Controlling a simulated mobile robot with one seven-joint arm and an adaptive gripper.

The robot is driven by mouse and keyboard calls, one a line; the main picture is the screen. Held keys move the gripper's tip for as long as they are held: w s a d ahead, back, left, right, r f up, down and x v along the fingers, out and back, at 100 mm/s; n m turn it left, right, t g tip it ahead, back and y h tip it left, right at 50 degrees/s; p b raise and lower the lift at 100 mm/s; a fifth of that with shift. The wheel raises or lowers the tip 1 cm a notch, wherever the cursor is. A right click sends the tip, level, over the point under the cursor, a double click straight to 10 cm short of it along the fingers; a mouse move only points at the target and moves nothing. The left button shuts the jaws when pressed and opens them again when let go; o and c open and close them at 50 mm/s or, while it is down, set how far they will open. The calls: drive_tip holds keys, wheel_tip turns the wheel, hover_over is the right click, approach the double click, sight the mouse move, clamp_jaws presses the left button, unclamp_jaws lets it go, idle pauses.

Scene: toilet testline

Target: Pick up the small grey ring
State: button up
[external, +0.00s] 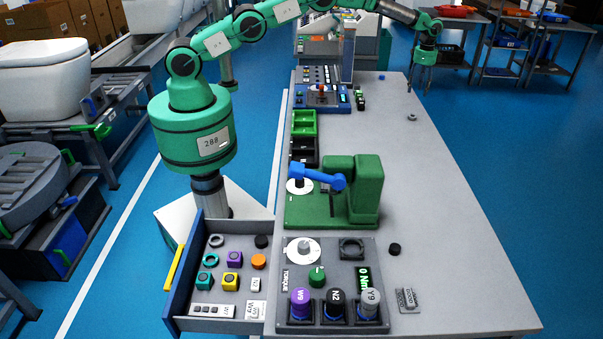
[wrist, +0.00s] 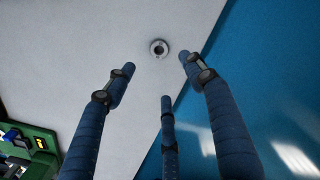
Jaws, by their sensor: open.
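A small grey ring (external: 411,117) lies flat on the grey table, near its right edge toward the far end. In the wrist view the ring (wrist: 159,48) lies on the pale tabletop, just beyond the fingertips. My gripper (external: 419,92) hangs pointing down above the table near the ring. In the wrist view its dark blue fingers (wrist: 157,64) are spread apart, with nothing between them. The fingers look apart from the ring; the exact height gap cannot be told.
A grey table (external: 450,235) has wide free room around the ring. A green machine (external: 367,190) with a blue lever stands nearer the camera. An open drawer (external: 200,311) at front left holds small parts, including another grey ring (external: 216,241). A black puck (external: 394,249) lies front right.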

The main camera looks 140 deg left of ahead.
drive_tip(key=shift+f, duration=0.15)
hover_over(413, 116)
drive_tip(key=shift+s+a+f+b, duration=0.1)
drive_tip(key=shift+f+b, duration=0.15)
drive_tip(key=shift+f, duration=1.8)
drive_tip(key=shift+a+f+b, duration=0.1)
drive_tip(key=shift+f+b, duration=0.1)
drive_tip(key=shift+f, duration=1.85)
drive_tip(key=shift+f, duration=0.15)
drive_tip(key=shift+d+f+b, duration=0.1)
drive_tip(key=shift+f+b, duration=0.3)
drive_tip(key=shift+f, duration=2.1)
drive_tip(key=c, duration=0.9)
